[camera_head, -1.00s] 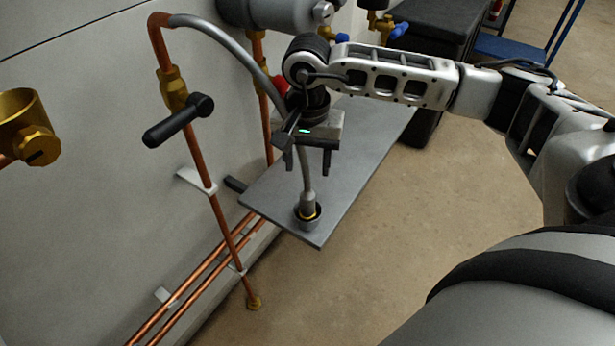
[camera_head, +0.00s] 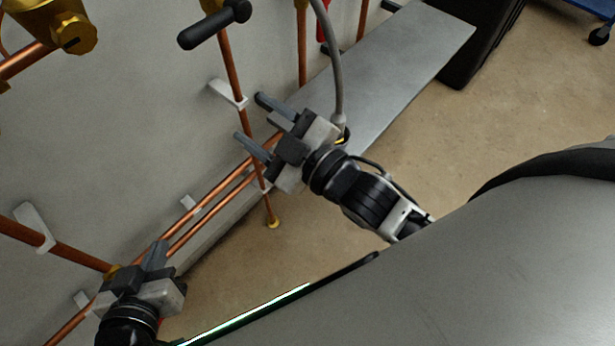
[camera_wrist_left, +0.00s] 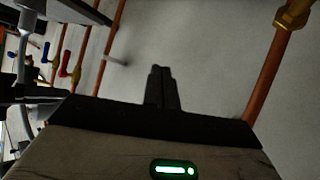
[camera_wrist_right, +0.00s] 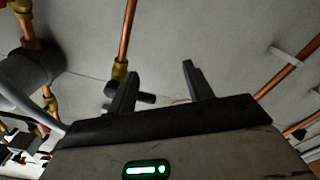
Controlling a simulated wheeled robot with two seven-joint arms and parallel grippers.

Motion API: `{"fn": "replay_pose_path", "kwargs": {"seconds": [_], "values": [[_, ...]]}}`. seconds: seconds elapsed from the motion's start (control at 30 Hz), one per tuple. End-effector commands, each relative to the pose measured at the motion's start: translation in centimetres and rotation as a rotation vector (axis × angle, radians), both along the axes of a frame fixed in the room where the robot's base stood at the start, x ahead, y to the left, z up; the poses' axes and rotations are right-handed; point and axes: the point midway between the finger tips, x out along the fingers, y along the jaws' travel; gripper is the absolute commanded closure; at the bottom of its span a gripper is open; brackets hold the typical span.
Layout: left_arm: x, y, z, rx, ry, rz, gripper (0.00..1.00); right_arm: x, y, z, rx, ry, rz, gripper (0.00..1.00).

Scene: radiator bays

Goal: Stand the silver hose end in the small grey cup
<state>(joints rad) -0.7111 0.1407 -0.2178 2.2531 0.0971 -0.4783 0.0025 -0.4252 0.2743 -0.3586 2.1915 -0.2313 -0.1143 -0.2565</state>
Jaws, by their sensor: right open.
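The silver hose end (camera_head: 339,122) points down at the lower end of the grey hose (camera_head: 334,60), over the near end of the grey shelf. Its lower part and most of the small grey cup (camera_head: 347,133) are hidden behind my right gripper. The dark cup rim and a bit of gold show around the hose end, which looks upright in the cup. My right gripper (camera_head: 250,118) is open and empty, left of the cup, its fingers toward the wall; they also show apart in the right wrist view (camera_wrist_right: 160,72). My left gripper (camera_head: 158,250) is shut and empty at lower left.
The grey shelf (camera_head: 410,60) runs back along the wall. Copper pipes (camera_head: 232,70) with a black-handled valve (camera_head: 214,25) stand left of it, and low pipes run along the wall. A black box (camera_head: 485,40) stands behind.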

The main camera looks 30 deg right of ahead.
Motion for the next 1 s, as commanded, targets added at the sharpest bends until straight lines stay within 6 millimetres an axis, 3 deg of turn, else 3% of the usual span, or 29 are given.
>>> {"fn": "replay_pose_path", "kwargs": {"seconds": [0.03, 0.1, 0.2, 0.3, 0.57, 0.7, 0.83, 1.0], "values": [[0.0, 0.0, 0.0, -0.001, 0.001, 0.0, 1.0, -1.6, -1.4, -3.3, 0.137, 0.213, -0.073, 0.49], [-0.1, 0.0, 0.0, -0.001, 0.001, 0.0, 1.0, -3.8, -2.7, -6.8, 0.285, 0.438, -0.154, 0.49], [-0.1, 0.0, 0.0, 0.0, 0.002, 0.0, 1.0, -6.3, -3.5, -9.7, 0.419, 0.638, -0.228, 0.49], [-0.1, 0.0, 0.0, 0.0, 0.002, 0.0, 1.0, -7.6, -3.7, -10.8, 0.479, 0.724, -0.261, 0.49], [-0.1, 0.0, 0.0, -0.001, 0.002, -0.001, 1.0, -7.7, -3.7, -11.0, 0.488, 0.737, -0.264, 0.49], [-0.2, 0.0, 2.1, 0.005, 0.01, -0.001, 1.0, -7.7, -3.8, -9.5, 0.473, 0.748, -0.271, 0.49], [-0.4, 0.3, 2.7, 0.032, 0.049, -0.001, 1.0, -7.8, -4.1, -8.1, 0.45, 0.769, -0.285, 0.49], [-0.4, 0.5, 2.9, 0.046, 0.062, 0.0, 1.0, -7.9, -4.3, -8.0, 0.435, 0.782, -0.294, 0.49]]}}
